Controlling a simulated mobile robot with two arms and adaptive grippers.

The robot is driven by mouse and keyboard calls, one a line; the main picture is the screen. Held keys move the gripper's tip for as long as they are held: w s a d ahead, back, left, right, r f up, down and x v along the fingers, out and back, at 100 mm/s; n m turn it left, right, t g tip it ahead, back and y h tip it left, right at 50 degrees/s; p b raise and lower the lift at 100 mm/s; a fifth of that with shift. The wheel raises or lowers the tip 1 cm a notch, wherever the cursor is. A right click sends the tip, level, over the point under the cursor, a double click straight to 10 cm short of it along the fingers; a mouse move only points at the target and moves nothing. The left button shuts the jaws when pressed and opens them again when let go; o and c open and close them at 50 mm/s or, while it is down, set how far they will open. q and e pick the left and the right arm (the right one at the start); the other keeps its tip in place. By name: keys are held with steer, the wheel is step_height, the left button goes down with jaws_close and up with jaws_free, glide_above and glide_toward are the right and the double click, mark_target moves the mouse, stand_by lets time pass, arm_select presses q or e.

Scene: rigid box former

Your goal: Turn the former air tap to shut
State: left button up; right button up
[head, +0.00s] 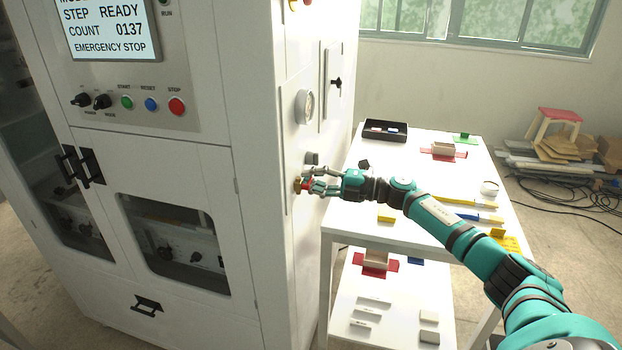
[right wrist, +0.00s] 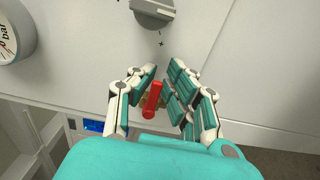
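The former air tap has a red lever handle (right wrist: 153,100) on a brass-coloured body, on the side panel of the white machine. In the right wrist view the handle points down toward my palm. In the head view the red tap (head: 305,185) shows at the fingertips of my right gripper and is partly covered by them. My right gripper (head: 318,184) is open around the handle. In the right wrist view its fingers (right wrist: 160,90) stand on both sides of the handle, with gaps visible. My left gripper is in neither view.
A grey rotary knob (right wrist: 153,12) sits just above the tap. A pressure gauge (head: 304,106) is higher on the same panel. A white table (head: 400,170) with a black tray (head: 385,131) and small parts stands close beside the machine, below my right arm.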

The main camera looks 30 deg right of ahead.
steer(key=o, duration=0.3)
steer(key=shift+d, duration=0.1)
steer(key=shift+o, duration=0.2)
steer(key=v, duration=1.2)
